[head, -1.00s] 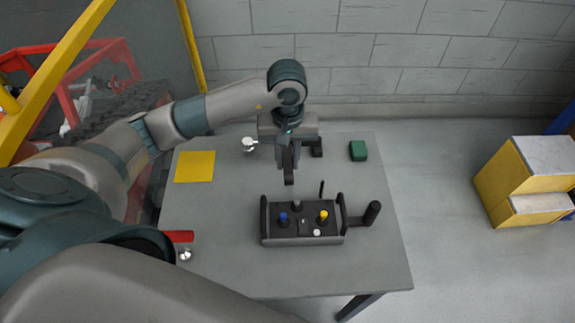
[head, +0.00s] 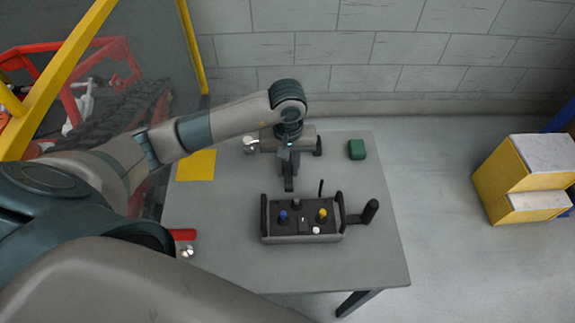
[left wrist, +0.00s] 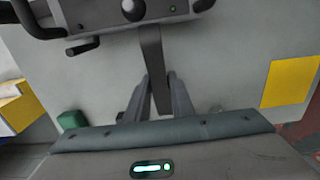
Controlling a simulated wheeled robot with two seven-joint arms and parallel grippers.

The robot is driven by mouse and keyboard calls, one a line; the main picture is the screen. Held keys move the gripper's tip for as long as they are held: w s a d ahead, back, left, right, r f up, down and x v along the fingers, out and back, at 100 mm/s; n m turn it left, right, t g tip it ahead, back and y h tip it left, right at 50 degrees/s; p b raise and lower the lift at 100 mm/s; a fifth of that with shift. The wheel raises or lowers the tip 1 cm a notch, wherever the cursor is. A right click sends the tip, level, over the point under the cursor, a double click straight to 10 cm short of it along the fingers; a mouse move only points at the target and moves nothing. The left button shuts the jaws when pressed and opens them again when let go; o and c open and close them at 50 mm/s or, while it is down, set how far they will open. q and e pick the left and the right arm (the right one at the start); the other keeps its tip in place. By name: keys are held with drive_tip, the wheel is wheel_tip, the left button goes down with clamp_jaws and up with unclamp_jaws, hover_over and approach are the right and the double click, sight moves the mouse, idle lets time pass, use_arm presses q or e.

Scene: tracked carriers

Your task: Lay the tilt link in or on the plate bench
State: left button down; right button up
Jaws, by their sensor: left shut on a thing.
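My left gripper (head: 289,170) points down over the grey plate bench (head: 225,260), behind the control box. It is shut on the tilt link, a dark grey flat bar (head: 289,184). In the left wrist view the bar (left wrist: 151,60) runs out from between the two fingers (left wrist: 158,92) toward the control box. I cannot tell whether the bar touches the bench top. The bar's held end is partly hidden by the fingers. My right gripper is in neither view.
On the bench stand a black control box (head: 302,220) with levers and a side handle, a green block (head: 357,150), a yellow square (head: 196,166) and a small silver piece (head: 249,145). A red-handled item (head: 183,236) is at the left edge.

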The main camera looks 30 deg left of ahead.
use_arm(q)
drive_tip(key=shift+f, duration=0.15)
drive_tip(key=c, duration=1.5)
unclamp_jaws()
drive_tip(key=shift+c, duration=0.2)
